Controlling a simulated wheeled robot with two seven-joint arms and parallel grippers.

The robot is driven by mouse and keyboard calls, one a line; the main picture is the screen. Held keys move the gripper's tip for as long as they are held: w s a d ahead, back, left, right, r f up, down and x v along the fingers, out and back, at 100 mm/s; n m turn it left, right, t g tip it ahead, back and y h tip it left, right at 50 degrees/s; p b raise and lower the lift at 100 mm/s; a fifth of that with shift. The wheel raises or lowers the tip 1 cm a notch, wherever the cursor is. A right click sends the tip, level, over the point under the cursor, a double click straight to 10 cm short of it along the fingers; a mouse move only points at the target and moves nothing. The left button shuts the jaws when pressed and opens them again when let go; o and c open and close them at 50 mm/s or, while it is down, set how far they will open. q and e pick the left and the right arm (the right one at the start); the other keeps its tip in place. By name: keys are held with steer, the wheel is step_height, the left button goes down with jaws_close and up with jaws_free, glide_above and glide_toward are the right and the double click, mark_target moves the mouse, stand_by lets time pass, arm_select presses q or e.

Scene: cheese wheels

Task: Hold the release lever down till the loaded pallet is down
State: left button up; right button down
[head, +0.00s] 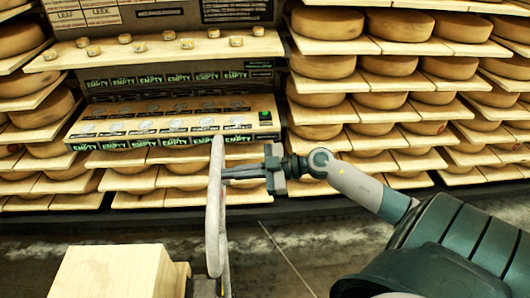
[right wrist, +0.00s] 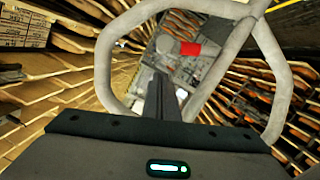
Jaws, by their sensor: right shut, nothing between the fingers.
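A grey loop handle (head: 213,215) stands upright at the lower middle of the head view, seen nearly edge-on. In the right wrist view the loop handle (right wrist: 267,70) is a wide rounded frame with a slanting bar. My right gripper (head: 226,172) reaches in from the right, with its fingertips at the handle. In the right wrist view my right gripper (right wrist: 163,82) is shut and empty, its fingers pointing into the loop. I cannot tell whether they touch it. I cannot make out the release lever for certain. A pale wooden block (head: 110,272) shows at the lower left; its support is hidden.
Racks of cheese wheels (head: 390,65) on boards fill the back. A shelf with small labelled pieces (head: 130,60) and a tilted label board (head: 180,122) are at the upper left. A red patch (right wrist: 190,48) shows beyond the loop. Bare floor (head: 300,240) lies right of the handle.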

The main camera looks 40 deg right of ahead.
steer(key=b+v, duration=0.3)
steer(key=v, duration=0.6)
steer(key=shift+d+f+b, duration=0.25)
steer(key=shift+d+b, duration=0.1)
steer(key=shift+d, duration=0.05)
steer(key=shift+s, duration=0.1)
